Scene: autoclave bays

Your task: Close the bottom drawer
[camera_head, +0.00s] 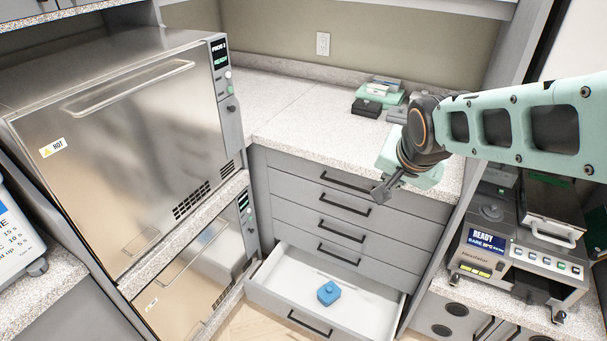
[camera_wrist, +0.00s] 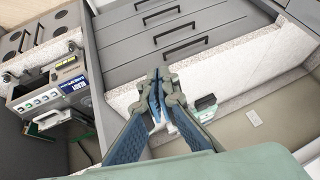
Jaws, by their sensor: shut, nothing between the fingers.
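The bottom drawer (camera_head: 365,297) is pulled out from the grey drawer unit, its white inside showing in the head view. A small blue object (camera_head: 328,293) lies in it. Its black handle (camera_head: 309,322) is on the front panel. My gripper (camera_head: 379,193) is shut and empty, in front of the upper drawers and well above the open drawer, touching nothing that I can see. In the wrist view my gripper (camera_wrist: 157,78) shows its fingers together below the closed drawer fronts; the bottom drawer cannot be made out there.
Several drawers above (camera_head: 340,208) are closed, with black bar handles. Steel autoclaves (camera_head: 130,120) stand at the left. A device with a READY screen (camera_head: 520,240) stands at the right. Small boxes (camera_head: 380,95) sit on the speckled counter (camera_head: 290,115).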

